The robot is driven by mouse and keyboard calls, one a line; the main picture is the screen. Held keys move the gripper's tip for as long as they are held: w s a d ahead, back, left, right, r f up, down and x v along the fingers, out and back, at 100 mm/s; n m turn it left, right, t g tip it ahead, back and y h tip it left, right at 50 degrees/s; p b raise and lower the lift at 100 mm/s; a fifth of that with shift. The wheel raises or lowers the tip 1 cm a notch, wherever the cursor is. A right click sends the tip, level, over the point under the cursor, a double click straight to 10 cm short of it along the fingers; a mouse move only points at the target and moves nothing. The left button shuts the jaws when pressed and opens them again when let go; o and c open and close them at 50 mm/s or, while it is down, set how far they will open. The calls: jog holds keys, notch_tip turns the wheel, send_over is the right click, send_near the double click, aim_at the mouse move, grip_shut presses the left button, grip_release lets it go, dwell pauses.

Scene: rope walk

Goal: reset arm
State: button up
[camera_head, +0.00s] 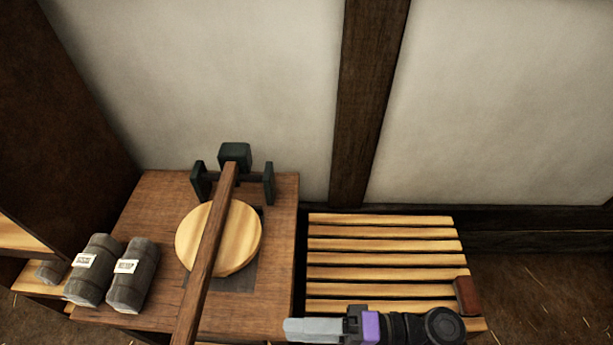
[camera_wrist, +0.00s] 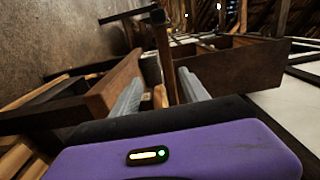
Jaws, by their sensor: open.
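My gripper (camera_head: 318,329) is at the bottom middle of the head view, pointing left, over the front part of the slatted bench and near the right edge of the wooden table. In the wrist view my gripper (camera_wrist: 158,97) shows two grey fingers set apart with nothing held between them. The purple wrist body fills the bottom of that view. My forearm runs off to the right in the head view.
The table (camera_head: 157,204) bears a dark beam (camera_head: 215,235) over a round wooden disc (camera_head: 243,238), a dark green bracket (camera_head: 235,157) and two dark rolls (camera_head: 92,270) with labels. The slatted bench (camera_head: 381,245) holds a red-brown block (camera_head: 467,296). Floor lies open at right.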

jog(key=w+d+f+m+t+h, duration=0.2)
jog(key=w+t+h, duration=0.1)
jog(key=w+t, duration=0.1)
jog(key=w+d+f+m+t+h, duration=0.2)
jog(key=w+t, duration=0.1)
jog(key=w, duration=0.2)
jog(key=s+d+m+t+h+p, duration=0.25)
jog(key=d+t+h, duration=0.25)
jog(key=d+h, duration=0.5)
jog(key=s+d+r+n+t+h+p, duration=0.35)
jog(key=s+d+r, duration=0.45)
jog(key=s+r, duration=0.3)
jog(key=s+a+r+n+g+p, duration=0.1)
jog(key=s+r+n+p, duration=0.2)
jog(key=s+r, duration=0.7)
jog(key=shift+s+r+p, duration=0.25)
jog(key=shift+r+p, duration=0.05)
jog(key=shift+p, duration=0.1)
